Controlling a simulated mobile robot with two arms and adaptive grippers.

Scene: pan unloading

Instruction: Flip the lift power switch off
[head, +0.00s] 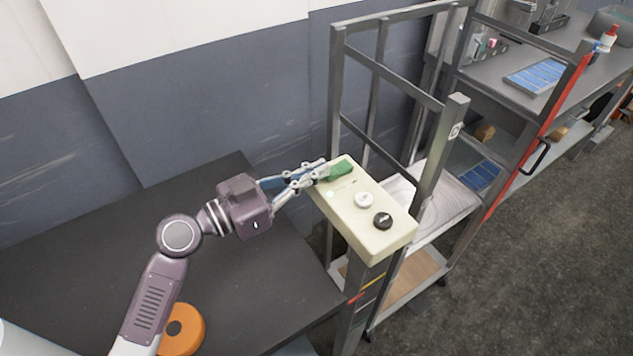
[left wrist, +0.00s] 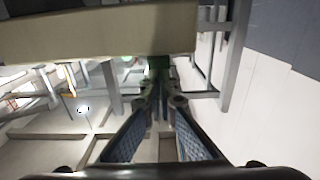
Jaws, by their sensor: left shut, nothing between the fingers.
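The cream control box (head: 365,222) stands on a post beside the black table. Its top carries a green switch (head: 341,170) at the far end, a white knob (head: 364,200) and a black knob (head: 382,221). My left gripper (head: 322,171) is shut and empty, its fingertips at the green switch's left side; I cannot tell whether they touch it. In the left wrist view, the box (left wrist: 90,32) fills the top and the green switch (left wrist: 158,66) is just beyond the fingertips, partly hidden by them. My right gripper is not in view.
A grey metal lift frame (head: 385,75) rises right behind the box. A black table (head: 90,255) with an orange disc (head: 183,330) lies at the left. A shelf unit (head: 490,75) with blue panels stands at the right; open floor (head: 540,260) is in front of it.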

